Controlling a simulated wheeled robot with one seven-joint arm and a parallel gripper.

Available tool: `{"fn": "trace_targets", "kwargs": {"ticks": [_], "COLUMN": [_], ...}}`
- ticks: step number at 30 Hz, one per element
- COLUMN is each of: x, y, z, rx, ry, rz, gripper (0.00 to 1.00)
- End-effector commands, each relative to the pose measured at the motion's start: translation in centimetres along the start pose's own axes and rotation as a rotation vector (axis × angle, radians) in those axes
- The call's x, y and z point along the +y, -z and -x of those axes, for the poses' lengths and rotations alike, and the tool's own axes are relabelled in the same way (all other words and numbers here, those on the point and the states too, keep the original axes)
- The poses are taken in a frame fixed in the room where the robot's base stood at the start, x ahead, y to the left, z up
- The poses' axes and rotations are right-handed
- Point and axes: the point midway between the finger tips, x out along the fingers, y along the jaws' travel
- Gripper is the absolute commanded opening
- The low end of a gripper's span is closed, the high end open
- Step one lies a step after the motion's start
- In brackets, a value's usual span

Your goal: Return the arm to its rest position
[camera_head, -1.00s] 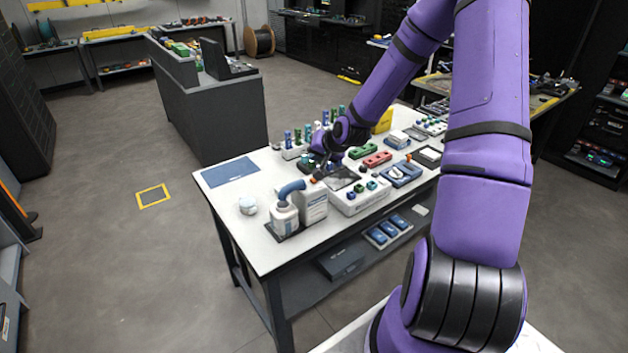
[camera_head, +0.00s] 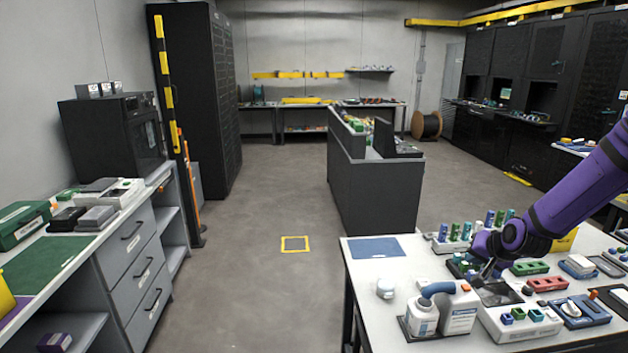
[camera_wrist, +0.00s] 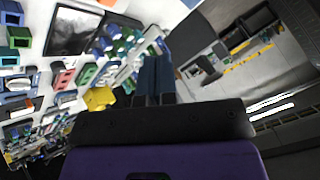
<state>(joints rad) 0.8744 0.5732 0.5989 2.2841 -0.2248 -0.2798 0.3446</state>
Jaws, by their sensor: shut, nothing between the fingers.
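My purple arm (camera_head: 585,195) reaches in from the right edge over the white worktable (camera_head: 375,275). My gripper (camera_head: 487,277) is low over the table, near the dark pad (camera_head: 500,293) and several small coloured parts. In the wrist view my gripper (camera_wrist: 157,62) shows its two fingers close together, with nothing seen between them. The fingertips are small and dark in the head view. I cannot tell there whether they touch anything.
White bottles (camera_head: 424,316), a small jar (camera_head: 385,288), a blue mat (camera_head: 375,248) and a red block (camera_head: 547,284) are on the worktable. A drawer bench (camera_head: 130,262) stands at left and a grey desk (camera_head: 377,190) behind. The floor between is clear.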

Motion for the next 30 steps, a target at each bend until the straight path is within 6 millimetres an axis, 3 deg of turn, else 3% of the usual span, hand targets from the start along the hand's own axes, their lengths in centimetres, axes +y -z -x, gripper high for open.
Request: {"fn": "trace_targets", "kwargs": {"ticks": [17,30], "x": [-7.8,-11.9], "y": [-1.6,-5.8], "z": [14.2,26.9], "rx": [-0.111,-0.147], "ry": [-0.227,-0.288], "rz": [0.349,0.48], "gripper": [0.0,0.0]}}
